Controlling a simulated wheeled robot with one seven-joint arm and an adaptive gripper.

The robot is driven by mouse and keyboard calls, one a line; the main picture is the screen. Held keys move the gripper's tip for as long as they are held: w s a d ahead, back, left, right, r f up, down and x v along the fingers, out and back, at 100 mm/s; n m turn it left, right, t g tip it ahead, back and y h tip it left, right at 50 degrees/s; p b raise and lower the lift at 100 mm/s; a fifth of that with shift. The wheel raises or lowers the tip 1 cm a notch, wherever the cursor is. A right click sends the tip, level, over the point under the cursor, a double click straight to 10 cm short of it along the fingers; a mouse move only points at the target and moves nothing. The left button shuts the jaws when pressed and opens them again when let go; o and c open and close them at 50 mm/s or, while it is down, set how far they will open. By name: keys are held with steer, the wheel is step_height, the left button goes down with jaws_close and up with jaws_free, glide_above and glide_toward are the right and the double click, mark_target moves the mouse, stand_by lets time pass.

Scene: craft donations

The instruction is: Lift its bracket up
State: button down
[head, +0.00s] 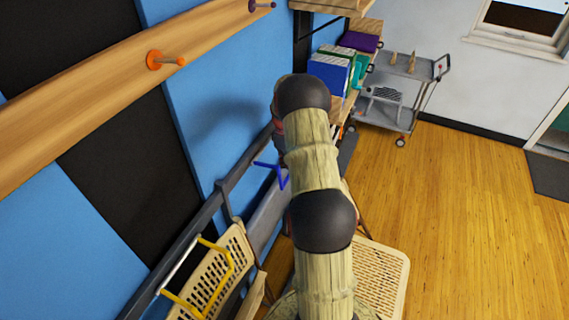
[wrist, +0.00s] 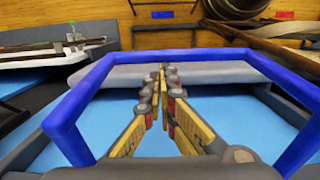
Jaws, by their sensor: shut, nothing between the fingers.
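A blue bracket (head: 283,180) stands out from the dark wall rail, partly hidden behind my arm in the head view. In the wrist view the blue bracket (wrist: 170,54) is an open frame, with its crossbar beyond my fingertips and its two sides to the left and right of my fingers. My gripper (wrist: 162,72) is shut and empty, pointing into the space inside the frame. I cannot tell whether it touches the bracket. A grey padded bar (wrist: 225,73) lies just past the fingertips, near the crossbar. My gripper is hidden in the head view.
A yellow bracket (head: 231,265) and a cream perforated chair panel (head: 211,284) are nearer on the same rail (head: 185,257). A wooden board (head: 95,87) with pegs is on the wall above. A grey cart (head: 395,112) stands at the back. The wood floor (head: 470,200) at right is clear.

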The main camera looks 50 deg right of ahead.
steer(key=r+g+p, duration=0.1)
steer(key=r, duration=0.1)
steer(key=s+r+g, duration=0.1)
steer(key=r, duration=0.1)
steer(key=s+r+g+h+p, duration=0.1)
steer(key=r, duration=0.1)
steer(key=shift+s+d+r+p, duration=0.25)
steer(key=shift+d+r+p, duration=0.05)
steer(key=shift+d+r, duration=0.1)
steer(key=shift+s+p+v, duration=0.25)
steer(key=shift+p+v, duration=0.1)
steer(key=shift+v, duration=0.85)
steer(key=shift+r, duration=0.2)
step_height(320, 180, up, 10)
stand_by(0.5)
steer(key=shift+f, duration=0.1)
